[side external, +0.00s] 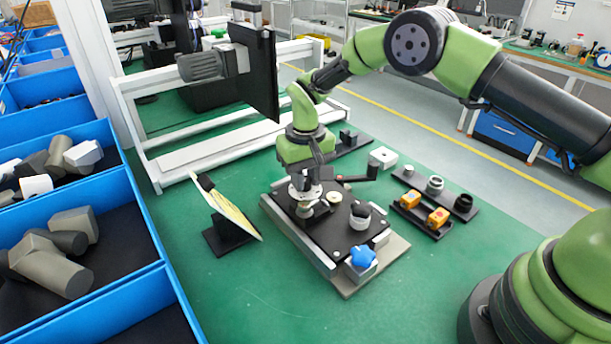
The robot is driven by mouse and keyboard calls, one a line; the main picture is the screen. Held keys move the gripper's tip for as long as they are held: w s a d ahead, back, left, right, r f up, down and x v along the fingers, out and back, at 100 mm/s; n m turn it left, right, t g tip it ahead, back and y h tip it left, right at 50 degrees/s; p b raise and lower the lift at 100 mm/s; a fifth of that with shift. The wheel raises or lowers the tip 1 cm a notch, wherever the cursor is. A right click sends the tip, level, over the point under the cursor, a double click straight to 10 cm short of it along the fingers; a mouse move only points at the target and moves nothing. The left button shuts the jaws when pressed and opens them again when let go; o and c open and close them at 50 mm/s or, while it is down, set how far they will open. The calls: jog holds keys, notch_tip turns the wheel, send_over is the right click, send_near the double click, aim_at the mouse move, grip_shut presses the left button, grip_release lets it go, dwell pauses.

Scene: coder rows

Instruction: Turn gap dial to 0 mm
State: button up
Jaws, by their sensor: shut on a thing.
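A black fixture plate (322,238) on a grey base lies on the green table in the middle of the side external view. My gripper (303,204) points straight down over the plate's back left part. A grey ring-shaped part (360,216) stands on the plate's right side, and a blue star knob (362,256) is at the front corner.
A tilted yellow sheet on a black stand (226,240) is left of the fixture. Black racks with orange blocks (438,217) and round parts (435,185) stand to the right. Blue bins with grey parts (168,285) line the left edge. The front green table is clear.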

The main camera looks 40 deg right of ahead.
jog(key=n, duration=0.4)
jog(key=shift+n, duration=0.3)
jog(key=n, duration=0.3)
jog(key=shift+w+n, duration=0.1)
jog(key=shift+n, duration=0.3)
jog(key=n, duration=0.8)
jog(key=shift+n, duration=0.4)
jog(key=o, duration=0.9)
notch_tip(320, 180, up, 10)
